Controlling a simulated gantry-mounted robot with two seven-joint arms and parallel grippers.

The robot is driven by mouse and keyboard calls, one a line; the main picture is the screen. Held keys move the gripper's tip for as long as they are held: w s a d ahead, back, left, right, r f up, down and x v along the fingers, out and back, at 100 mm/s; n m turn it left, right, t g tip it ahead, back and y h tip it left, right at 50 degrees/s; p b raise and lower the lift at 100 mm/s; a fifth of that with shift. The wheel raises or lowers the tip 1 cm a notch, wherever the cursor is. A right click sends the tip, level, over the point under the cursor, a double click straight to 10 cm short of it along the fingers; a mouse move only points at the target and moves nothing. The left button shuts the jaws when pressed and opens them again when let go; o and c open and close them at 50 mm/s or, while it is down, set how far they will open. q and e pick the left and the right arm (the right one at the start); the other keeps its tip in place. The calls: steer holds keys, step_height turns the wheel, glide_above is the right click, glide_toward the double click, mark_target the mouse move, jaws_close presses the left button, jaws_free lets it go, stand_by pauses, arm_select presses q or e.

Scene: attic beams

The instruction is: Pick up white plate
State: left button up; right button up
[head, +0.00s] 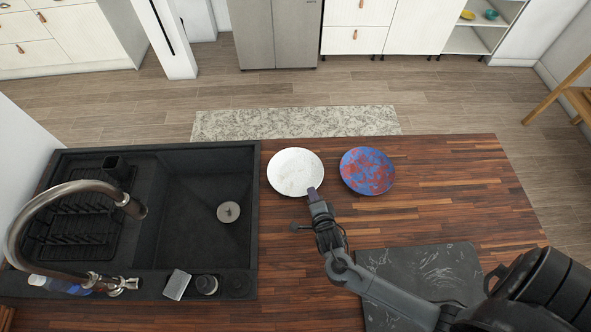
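The white plate (293,168) lies flat on the wooden counter, just right of the black sink. Its surface has faint specks. My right gripper (314,193) reaches in from the lower right, and its tip overlaps the plate's lower right rim in the head view. I cannot tell whether it touches the rim or hovers above it, or whether the fingers are open or shut. My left gripper is not in view.
A blue and red plate (367,171) lies close to the right of the white plate. The black sink (215,215) with a curved faucet (50,195) fills the left. A dark marbled board (425,270) lies under my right arm.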

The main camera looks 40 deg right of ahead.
steer(key=shift+w+d+f, duration=0.25)
steer(key=shift+w+f, duration=0.05)
steer(key=shift+w, duration=0.25)
jaws_close()
steer(key=shift+r, duration=0.2)
